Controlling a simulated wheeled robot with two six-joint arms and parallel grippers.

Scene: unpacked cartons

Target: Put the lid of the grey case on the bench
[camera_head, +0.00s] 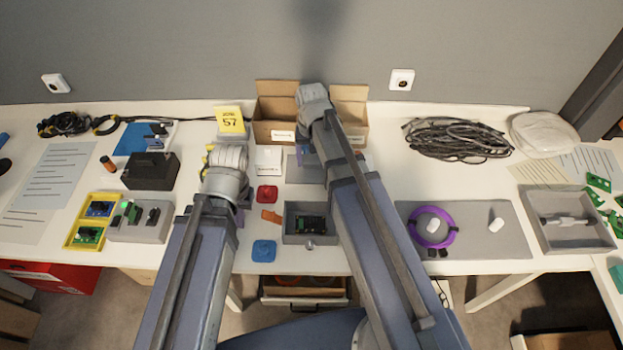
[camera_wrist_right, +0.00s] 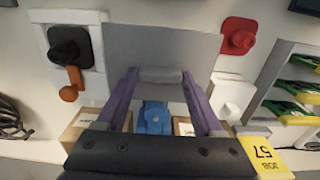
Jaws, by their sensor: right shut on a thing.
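The open grey case (camera_head: 289,236) stands near the bench's front edge in the head view, with a green board inside. A flat grey lid (camera_wrist_right: 160,45) fills the upper middle of the right wrist view. My right gripper (camera_wrist_right: 160,85) has its purple fingers on either side of the lid's raised grip and is shut on it. In the head view my right arm hides most of that gripper, and part of the grey lid (camera_head: 299,168) shows left of the arm, behind the case. My left gripper (camera_head: 240,216) is mostly hidden by its own wrist, left of the case.
The bench (camera_head: 375,245) holds a red piece (camera_head: 267,193), a blue piece (camera_head: 264,250), a white box (camera_head: 268,159) and a yellow card (camera_head: 230,120). An open carton (camera_head: 275,131) stands behind. A grey mat (camera_head: 490,240) with a purple ring lies right.

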